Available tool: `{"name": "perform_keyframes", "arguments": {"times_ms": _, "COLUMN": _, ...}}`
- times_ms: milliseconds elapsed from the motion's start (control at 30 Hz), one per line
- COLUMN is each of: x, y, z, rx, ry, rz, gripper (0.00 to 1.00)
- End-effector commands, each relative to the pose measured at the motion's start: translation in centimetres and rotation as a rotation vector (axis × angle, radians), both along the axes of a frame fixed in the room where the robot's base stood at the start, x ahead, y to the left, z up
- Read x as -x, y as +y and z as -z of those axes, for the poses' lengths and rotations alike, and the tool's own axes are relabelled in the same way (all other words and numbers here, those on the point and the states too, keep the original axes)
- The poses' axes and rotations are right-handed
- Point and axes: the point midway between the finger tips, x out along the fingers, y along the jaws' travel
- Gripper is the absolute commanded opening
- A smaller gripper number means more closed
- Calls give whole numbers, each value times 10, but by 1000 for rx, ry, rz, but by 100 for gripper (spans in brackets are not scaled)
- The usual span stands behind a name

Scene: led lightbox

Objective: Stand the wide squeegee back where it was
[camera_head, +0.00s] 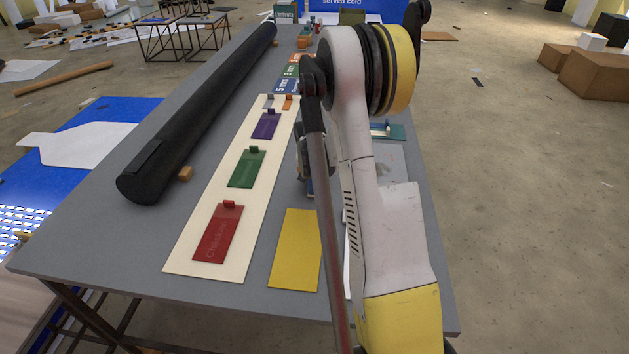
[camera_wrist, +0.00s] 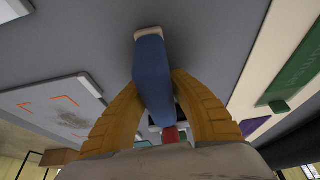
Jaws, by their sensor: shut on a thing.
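My gripper (camera_wrist: 156,88) shows in the wrist view with its two orange fingers closed on the sides of a blue piece with a pale end, which I take for the wide squeegee (camera_wrist: 153,72). The pale end points away from the palm over the grey table. I cannot tell if it touches the surface. In the head view my arm hides most of the gripper and squeegee; a bit of blue (camera_head: 309,186) shows beside the arm. A small red part (camera_wrist: 170,135) sits behind the blue piece between the fingers. No clear stand for the squeegee shows.
A cream board (camera_head: 196,262) bears red (camera_head: 218,235), green (camera_head: 246,168) and purple (camera_head: 266,125) plates with small tabs. A yellow sheet (camera_head: 296,250) lies right of it. A long black roll (camera_head: 205,105) lies left. A pale panel with orange marks (camera_wrist: 50,108) lies near the gripper.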

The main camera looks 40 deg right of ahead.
Motion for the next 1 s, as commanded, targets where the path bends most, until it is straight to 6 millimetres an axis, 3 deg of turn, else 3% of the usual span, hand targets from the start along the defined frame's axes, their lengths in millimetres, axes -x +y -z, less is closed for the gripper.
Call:
{"name": "perform_keyframes", "arguments": {"times_ms": 333, "x": 0, "y": 0, "z": 4, "rx": 0, "ry": 0, "rz": 0, "gripper": 0}}
{"name": "perform_keyframes", "arguments": {"times_ms": 367, "x": 0, "y": 0, "z": 3, "rx": 0, "ry": 0, "rz": 0, "gripper": 33}}
{"name": "perform_keyframes", "arguments": {"times_ms": 400, "x": 0, "y": 0, "z": 3, "rx": 0, "ry": 0, "rz": 0, "gripper": 43}}
{"name": "perform_keyframes", "arguments": {"times_ms": 767, "x": 0, "y": 0, "z": -2, "rx": 0, "ry": 0, "rz": 0, "gripper": 43}}
{"name": "perform_keyframes", "arguments": {"times_ms": 1000, "x": 10, "y": 13, "z": -42, "rx": 0, "ry": 0, "rz": -2, "gripper": 43}}
